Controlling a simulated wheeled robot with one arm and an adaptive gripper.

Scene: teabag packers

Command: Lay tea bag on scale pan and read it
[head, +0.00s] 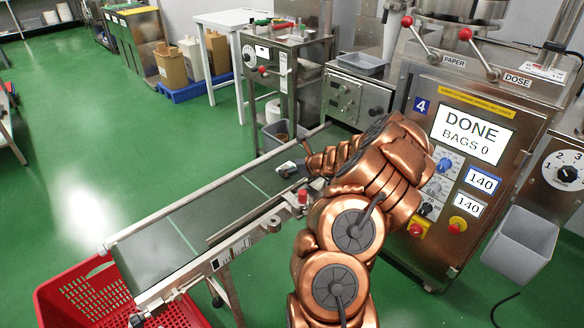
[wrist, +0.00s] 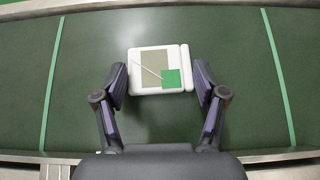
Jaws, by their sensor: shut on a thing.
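The tea bag (wrist: 147,62) is a white rectangular packet with a tan middle, a pale string and a green tag. In the wrist view it lies between the two dark fingers of my gripper (wrist: 157,82), which are shut on its left and right sides. Dark green belt shows behind it. In the head view the tea bag (head: 287,168) is a small white and green shape at the end of my copper-coloured arm, over the far part of the belt. My gripper (head: 293,171) is small and partly hidden there. I cannot clearly make out a scale pan.
The conveyor belt (head: 205,208) has pale green cross lines and metal side rails. A red crate (head: 85,290) is at its near end. The packing machine's screen (head: 470,133) reads "DONE BAGS 0". A steel stand (head: 289,62) holds small items behind the belt. Green floor is open at left.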

